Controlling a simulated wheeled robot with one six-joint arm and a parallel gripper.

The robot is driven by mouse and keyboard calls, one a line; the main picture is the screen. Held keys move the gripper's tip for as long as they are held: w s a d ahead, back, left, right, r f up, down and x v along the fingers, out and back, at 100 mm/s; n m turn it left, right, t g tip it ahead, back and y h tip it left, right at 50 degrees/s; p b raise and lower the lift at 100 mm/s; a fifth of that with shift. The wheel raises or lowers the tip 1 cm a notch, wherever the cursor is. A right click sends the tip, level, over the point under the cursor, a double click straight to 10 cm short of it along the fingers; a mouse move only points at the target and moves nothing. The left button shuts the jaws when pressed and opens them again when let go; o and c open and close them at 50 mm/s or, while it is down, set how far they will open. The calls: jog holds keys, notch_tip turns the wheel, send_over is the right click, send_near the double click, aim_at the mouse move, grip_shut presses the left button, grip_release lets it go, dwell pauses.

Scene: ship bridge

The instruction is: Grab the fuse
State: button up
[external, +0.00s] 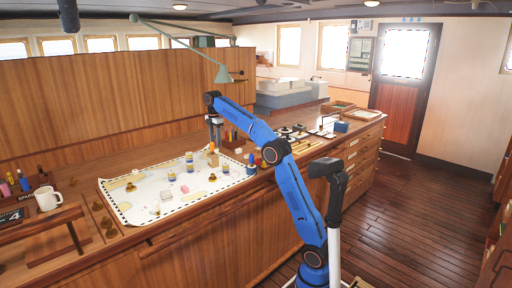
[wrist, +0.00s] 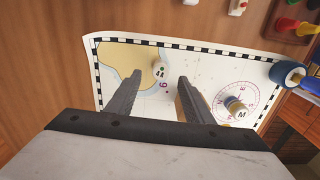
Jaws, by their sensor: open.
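My gripper (external: 215,143) points down over the far right part of the chart (external: 135,208). In the wrist view my gripper (wrist: 158,78) is open, its two dark fingers apart. A small pale piece with dark marks (wrist: 160,71) shows between the fingertips, on or above the chart. I cannot tell for certain which small item is the fuse. A tan wooden block (external: 212,160) stands below my gripper, partly hidden by the right finger in the wrist view.
Several small cylinders and brass pieces stand on the chart, including a banded one (external: 189,159). A white mug (external: 46,198) stands at far left. A green lamp (external: 222,73) hangs close above my arm.

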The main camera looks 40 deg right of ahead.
aim_at(216, 149)
jog(key=shift+f, duration=3.25)
jog(key=c, duration=1.1)
